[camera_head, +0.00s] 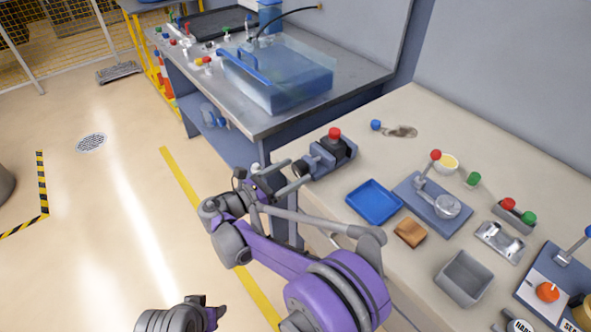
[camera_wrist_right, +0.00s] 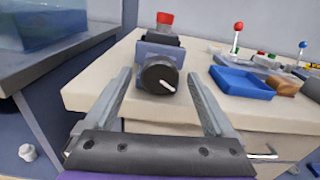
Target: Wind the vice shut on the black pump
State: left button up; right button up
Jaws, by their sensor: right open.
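The grey-blue vice (camera_head: 318,160) stands at the near left corner of the beige bench. The black pump (camera_head: 340,147) with its red cap (camera_head: 334,133) sits upright at the vice; the jaw gap cannot be made out. In the right wrist view, the vice's dark round knob (camera_wrist_right: 160,75) with a pale bar faces me, and the red cap (camera_wrist_right: 165,18) shows behind it. My right gripper (camera_head: 285,175) is open, with its fingers on either side of the knob in the picture, apparently short of it. My left gripper (camera_head: 211,314) shows only partly at the bottom edge; its fingers are hidden.
A blue tray (camera_head: 374,202) lies right of the vice, with a brown block (camera_head: 410,233) and a lever press (camera_head: 432,200) beyond. A grey bench with a clear blue tank (camera_head: 285,80) stands behind left.

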jog(key=shift+w+d, duration=0.4)
jog(key=shift+d, duration=0.2)
